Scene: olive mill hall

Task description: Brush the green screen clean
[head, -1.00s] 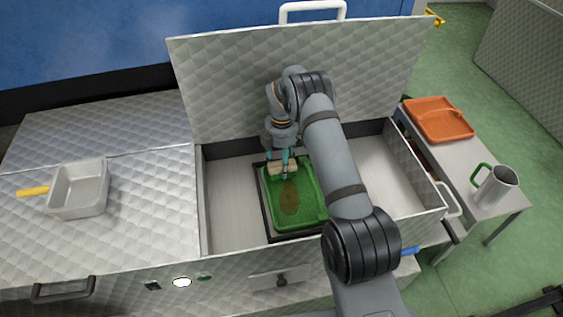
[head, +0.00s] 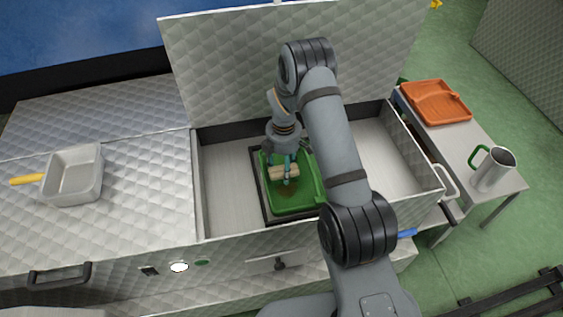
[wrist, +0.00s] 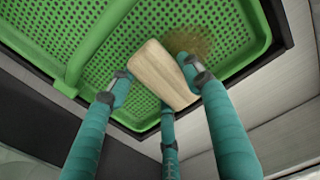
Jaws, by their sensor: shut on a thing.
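The green screen (head: 310,196) is a perforated tray with a raised rim, lying in a dark frame inside the open metal box. It also shows in the wrist view (wrist: 50,35). A brown dirty patch (wrist: 190,42) lies on its mesh, partly hidden behind the brush. My gripper (head: 284,165) is over the screen, its teal fingers pointing down. It is shut on a brush with a pale wooden block (wrist: 163,75). The block also shows in the head view (head: 283,173). The brush's bristles are hidden, so I cannot tell whether they touch the mesh.
The box's quilted lid (head: 220,70) stands open behind my arm. A grey pan with a yellow handle (head: 75,175) stands on the left top. On the right side table are an orange tray (head: 437,102) and a metal jug (head: 494,170) with a green handle.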

